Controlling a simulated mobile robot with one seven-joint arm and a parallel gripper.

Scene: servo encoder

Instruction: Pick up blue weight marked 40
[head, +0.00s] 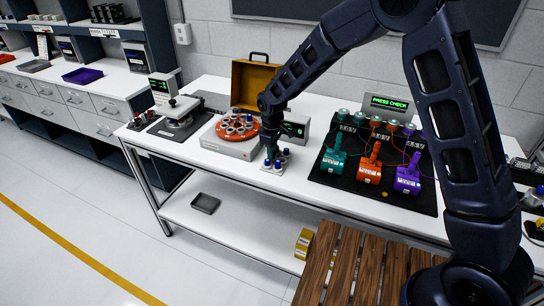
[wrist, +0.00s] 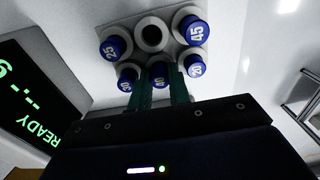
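The blue weight marked 40 (wrist: 160,75) is in the front row of a white holder, between two other blue weights. My gripper's green fingers (wrist: 161,92) are on either side of it, close against it, and my gripper appears shut on it. The lower part of this weight is hidden by the fingers. In the head view my gripper (head: 271,156) points down at the small white holder (head: 267,171) on the bench. The weight still appears to be at the holder, and I cannot see it lifted.
Close neighbours are the blue weights marked 25 (wrist: 113,47), 45 (wrist: 194,30) and 20 (wrist: 195,65). A scale display (wrist: 35,100) reads READY. An orange carousel (head: 237,127) stands left of my gripper. A black mat (head: 335,181) with coloured devices lies to the right.

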